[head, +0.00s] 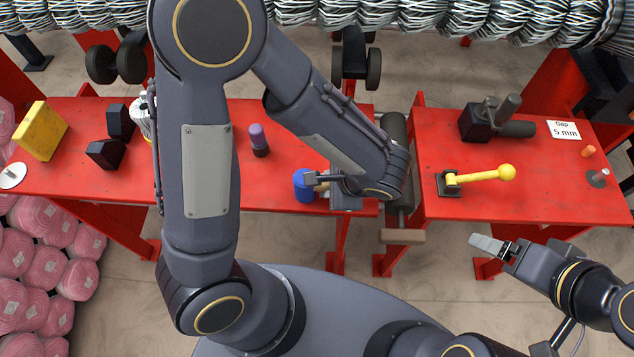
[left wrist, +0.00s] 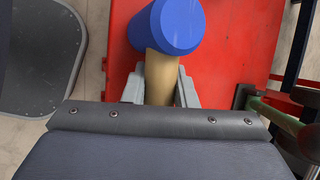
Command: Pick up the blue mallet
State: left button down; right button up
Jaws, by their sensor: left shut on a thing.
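The blue mallet (head: 303,187) is at the front edge of the left red table, near its right end. In the left wrist view its blue head (left wrist: 175,27) lies beyond the fingertips, and its tan handle runs back between them. My left gripper (head: 321,181) is shut on the handle, with a finger on each side in the left wrist view (left wrist: 160,82). I cannot tell whether the mallet touches the table. My right gripper (head: 488,245) is in front of the right table, apart from everything; its finger gap is not clear.
A purple-topped cylinder (head: 258,138), black blocks (head: 106,153) and a yellow block (head: 41,131) are on the left table. A yellow lever (head: 480,176) and a black clamp-like device (head: 490,120) are on the right table. A dark roller (head: 396,130) lies between the tables.

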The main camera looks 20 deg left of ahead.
pick_arm(q)
jog(key=shift+r, duration=0.45)
notch_tip(320, 180, up, 2)
jog(key=shift+r+p, duration=0.15)
jog(key=shift+p, duration=0.3)
jog(key=s+d+r+p, duration=0.1)
jog(key=s+d+r, duration=0.3)
jog(key=s+r, duration=0.5)
jog(key=shift+s+d+r, duration=0.15)
jog(key=shift+s+r, duration=0.25)
jog(key=shift+s, duration=1.8)
jog(key=c, duration=1.7)
grip_release()
grip_shut()
